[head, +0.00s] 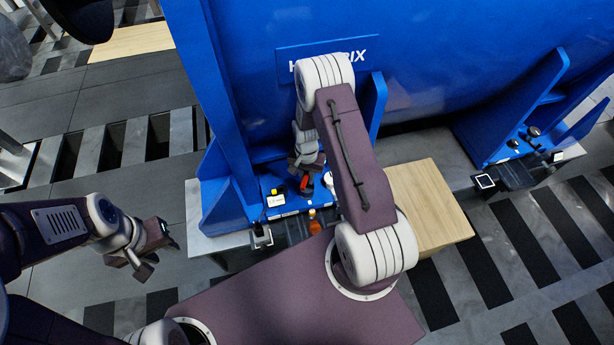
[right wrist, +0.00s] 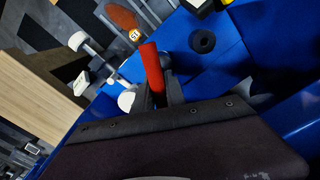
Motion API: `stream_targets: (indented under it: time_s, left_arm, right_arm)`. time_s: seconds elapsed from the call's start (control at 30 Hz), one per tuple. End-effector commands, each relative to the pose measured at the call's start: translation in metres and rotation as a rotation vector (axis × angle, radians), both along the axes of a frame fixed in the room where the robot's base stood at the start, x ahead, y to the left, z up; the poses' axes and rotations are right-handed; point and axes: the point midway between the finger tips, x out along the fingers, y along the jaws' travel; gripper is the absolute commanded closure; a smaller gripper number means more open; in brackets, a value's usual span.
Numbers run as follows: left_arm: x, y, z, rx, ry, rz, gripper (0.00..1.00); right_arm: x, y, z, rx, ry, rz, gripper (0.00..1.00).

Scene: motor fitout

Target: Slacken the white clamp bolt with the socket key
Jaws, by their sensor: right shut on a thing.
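My right gripper (head: 306,172) is shut on a red-handled tool, which I take for the socket key (head: 304,184), low over the blue motor foot. In the right wrist view the red key (right wrist: 152,70) stands out from between the dark fingers (right wrist: 160,98). A white round head, which looks like the white clamp bolt (right wrist: 127,101), is left of the key there; a small white piece also shows in the head view (head: 328,179). I cannot tell whether key and bolt touch. My left gripper (head: 131,265) is open and empty, away at the left.
The large blue motor housing (head: 440,50) rises behind. A wooden board (head: 428,205) is to the right.

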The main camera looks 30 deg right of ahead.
Motion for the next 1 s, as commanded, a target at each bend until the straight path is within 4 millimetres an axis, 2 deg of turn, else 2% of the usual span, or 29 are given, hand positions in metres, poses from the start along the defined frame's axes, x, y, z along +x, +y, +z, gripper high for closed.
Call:
stream_targets:
  time_s: [0.7, 1.0]
  left_arm:
    - [0.000, 0.000, -0.010, 0.000, 0.000, 0.000, 0.64]
    - [0.000, 0.000, -0.010, 0.000, 0.000, 0.000, 0.64]
  right_arm:
    - [0.001, 0.000, -0.014, 0.000, -0.001, 0.000, 1.00]
    - [0.001, 0.000, -0.014, 0.000, -0.001, 0.000, 1.00]
